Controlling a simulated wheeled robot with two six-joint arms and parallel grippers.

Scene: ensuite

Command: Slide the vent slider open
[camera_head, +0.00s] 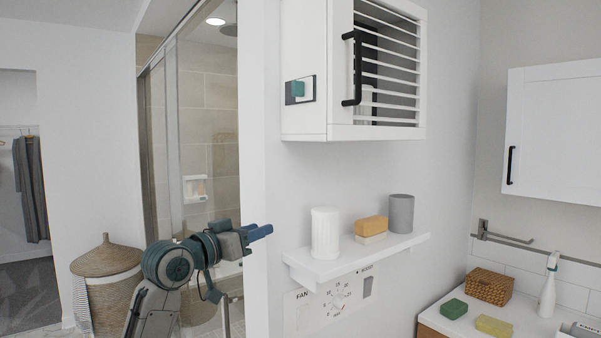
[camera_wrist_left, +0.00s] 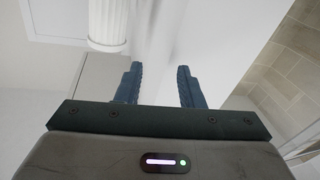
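The vent slider appears to be the small teal knob (camera_head: 297,89) on a dark plate (camera_head: 309,89), on the left side of the white wall cabinet (camera_head: 302,45) with a slatted front. The knob sits toward the left and middle of the plate. My left gripper (camera_head: 262,232) is well below the knob, apart from it, just left of the white shelf. In the left wrist view its two blue fingers (camera_wrist_left: 160,85) are spread with nothing between them. The slider does not show in the left wrist view. My right gripper is not in view.
The shelf (camera_head: 310,266) holds a white fluted cup (camera_head: 325,233), stacked soap-like blocks (camera_head: 371,227) and a grey cup (camera_head: 401,213). A fan panel (camera_head: 318,305) is below it. A glass shower (camera_head: 208,130) and wicker hamper (camera_head: 107,262) stand left. The wall between cabinet and shelf is clear.

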